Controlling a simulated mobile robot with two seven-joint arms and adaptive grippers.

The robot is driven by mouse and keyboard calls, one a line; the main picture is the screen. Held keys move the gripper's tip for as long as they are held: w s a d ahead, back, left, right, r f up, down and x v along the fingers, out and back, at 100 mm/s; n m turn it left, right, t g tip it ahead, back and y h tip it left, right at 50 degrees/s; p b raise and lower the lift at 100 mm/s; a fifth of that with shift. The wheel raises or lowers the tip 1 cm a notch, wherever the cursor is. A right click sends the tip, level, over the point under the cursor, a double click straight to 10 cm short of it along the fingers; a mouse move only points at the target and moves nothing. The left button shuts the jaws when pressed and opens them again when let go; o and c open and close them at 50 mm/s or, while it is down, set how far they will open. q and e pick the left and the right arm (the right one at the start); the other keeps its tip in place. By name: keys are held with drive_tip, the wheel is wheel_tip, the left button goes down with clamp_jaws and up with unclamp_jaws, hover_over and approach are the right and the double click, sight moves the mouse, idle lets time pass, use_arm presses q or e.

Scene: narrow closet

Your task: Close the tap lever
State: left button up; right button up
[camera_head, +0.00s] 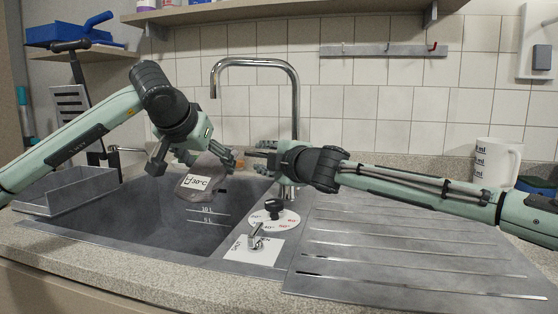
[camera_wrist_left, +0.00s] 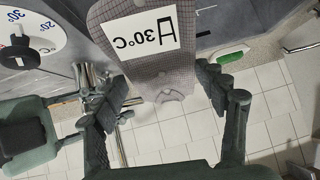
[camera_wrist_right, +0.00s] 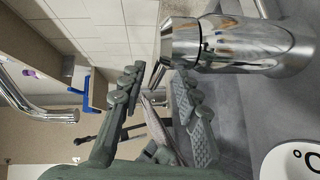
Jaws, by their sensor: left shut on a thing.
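The tall chrome tap (camera_head: 295,90) stands behind the sink, and my right gripper (camera_head: 254,158) is at its lower body. In the right wrist view the chrome tap body (camera_wrist_right: 240,45) lies just beyond my right gripper (camera_wrist_right: 157,82). A thin lever (camera_wrist_right: 158,72) points from the body towards the gap between its fingers, which are apart; contact is unclear. My left gripper (camera_head: 190,155) is shut on a grey checked item (camera_head: 200,181) with a "30°C" label, hanging over the sink basin. The item also shows between the fingers in the left wrist view (camera_wrist_left: 135,75).
A ribbed drainboard (camera_head: 400,245) is clear at right.

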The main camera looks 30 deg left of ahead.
sight(205, 181)
use_arm(q)
drive_tip(key=shift+r, duration=0.1)
use_arm(e)
drive_tip(key=v, duration=1)
use_arm(q)
drive_tip(key=shift+s+d+b, duration=0.15)
drive_tip(key=shift+s+d, duration=0.55)
drive_tip(key=shift+s, duration=0.45)
drive_tip(key=shift+s+d+b, duration=0.15)
drive_tip(key=shift+s+d, duration=0.5)
drive_tip(key=shift+s, duration=0.5)
drive_tip(key=shift+s+d+b, duration=0.15)
drive_tip(key=shift+s+d, duration=0.55)
drive_tip(key=shift+s, duration=0.45)
use_arm(e)
drive_tip(key=shift+f, duration=0.4)
